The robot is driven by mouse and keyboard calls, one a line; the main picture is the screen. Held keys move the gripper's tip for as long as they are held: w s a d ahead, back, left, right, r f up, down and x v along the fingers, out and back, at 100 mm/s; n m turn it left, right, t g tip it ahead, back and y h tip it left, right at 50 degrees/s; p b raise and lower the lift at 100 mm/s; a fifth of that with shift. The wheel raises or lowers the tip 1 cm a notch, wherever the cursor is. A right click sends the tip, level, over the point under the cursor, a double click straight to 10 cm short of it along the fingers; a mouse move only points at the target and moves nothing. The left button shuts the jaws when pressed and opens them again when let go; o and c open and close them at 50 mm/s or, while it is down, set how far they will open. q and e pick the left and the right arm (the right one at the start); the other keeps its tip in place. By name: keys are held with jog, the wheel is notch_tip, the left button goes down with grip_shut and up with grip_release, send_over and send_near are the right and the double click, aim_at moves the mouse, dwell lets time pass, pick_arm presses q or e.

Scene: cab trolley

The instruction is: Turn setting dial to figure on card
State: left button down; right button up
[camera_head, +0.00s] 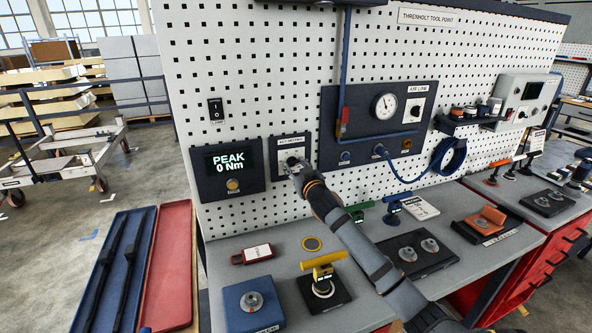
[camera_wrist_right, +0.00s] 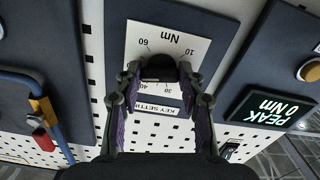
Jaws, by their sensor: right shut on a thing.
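The setting dial is a black knob (camera_wrist_right: 161,68) on a white scale plate (camera_wrist_right: 178,42) marked Nm, with figures such as 10, 30, 40 and 60. The plate is upside down in the right wrist view, above a "KEY SETTING" label. In the head view the dial's panel (camera_head: 284,143) is on the pegboard, right of the "PEAK 0 Nm" display. My right gripper (camera_head: 294,167) is shut on the knob, one finger on each side, hiding the pointer. My left gripper is out of view.
The peak display (camera_head: 231,163) is left of the dial, a gauge panel (camera_head: 375,120) right of it. The bench below holds a yellow-handled tool (camera_head: 322,262), a blue block (camera_head: 252,303), a red tag (camera_head: 252,255) with a white label, and a dark two-socket plate (camera_head: 431,262).

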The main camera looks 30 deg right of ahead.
jog(key=shift+f+m, duration=0.15)
jog(key=shift+m, duration=0.15)
jog(key=o, duration=1.2)
jog(key=shift+c, duration=0.2)
jog(key=v, duration=1.2)
